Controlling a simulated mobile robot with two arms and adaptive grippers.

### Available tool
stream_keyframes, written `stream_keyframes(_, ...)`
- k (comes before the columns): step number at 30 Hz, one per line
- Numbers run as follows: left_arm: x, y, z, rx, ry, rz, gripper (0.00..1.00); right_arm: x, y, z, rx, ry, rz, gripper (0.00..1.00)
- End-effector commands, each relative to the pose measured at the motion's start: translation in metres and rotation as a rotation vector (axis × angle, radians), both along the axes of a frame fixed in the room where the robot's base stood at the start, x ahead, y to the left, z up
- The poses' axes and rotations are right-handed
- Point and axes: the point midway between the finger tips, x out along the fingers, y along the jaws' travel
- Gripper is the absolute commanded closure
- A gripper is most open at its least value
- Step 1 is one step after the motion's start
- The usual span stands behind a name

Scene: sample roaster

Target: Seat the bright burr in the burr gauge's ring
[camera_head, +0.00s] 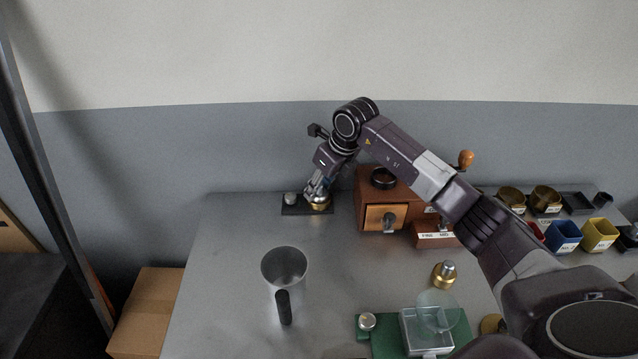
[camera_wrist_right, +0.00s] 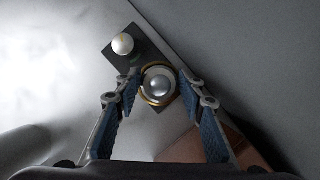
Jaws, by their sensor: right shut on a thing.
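The burr gauge is a small dark plate (camera_head: 295,209) at the back of the table, with a pale round knob (camera_head: 290,198) and a brass ring (camera_head: 320,204). It also shows in the right wrist view as a dark plate (camera_wrist_right: 121,50). My right gripper (camera_head: 318,192) reaches down over the ring and is shut on the bright burr (camera_wrist_right: 158,84), a shiny silver piece between the fingers. From above, the brass ring (camera_wrist_right: 147,97) shows around the burr. I cannot tell whether it rests fully down in the ring. My left gripper is not in view.
A wooden grinder box (camera_head: 370,181) stands just right of the gauge. A metal pitcher (camera_head: 284,270) stands front left. A brass-and-silver piece (camera_head: 444,275) and a scale on a green mat (camera_head: 382,345) are nearer. Cups (camera_head: 563,236) line the right. The table left of the gauge is clear.

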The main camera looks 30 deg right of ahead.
Motion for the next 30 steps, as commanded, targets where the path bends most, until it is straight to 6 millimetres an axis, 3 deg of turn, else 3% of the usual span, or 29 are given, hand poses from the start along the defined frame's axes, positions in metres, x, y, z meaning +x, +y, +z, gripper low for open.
stream_keyframes(11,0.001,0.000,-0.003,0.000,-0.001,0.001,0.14,0.001,0.000,-0.005,0.001,-0.006,0.000,0.97)
stream_keyframes(12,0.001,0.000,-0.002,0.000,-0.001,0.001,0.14,0.001,0.000,-0.004,0.000,-0.004,0.000,0.59)
stream_keyframes(16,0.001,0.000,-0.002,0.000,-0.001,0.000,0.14,0.001,0.000,-0.004,0.000,-0.003,0.000,0.46)
stream_keyframes(25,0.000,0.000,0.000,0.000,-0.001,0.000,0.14,0.001,0.000,-0.001,0.000,-0.003,0.000,0.46)
stream_keyframes(30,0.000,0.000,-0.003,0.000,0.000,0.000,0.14,-0.005,-0.003,0.015,-0.001,-0.007,-0.001,0.46)
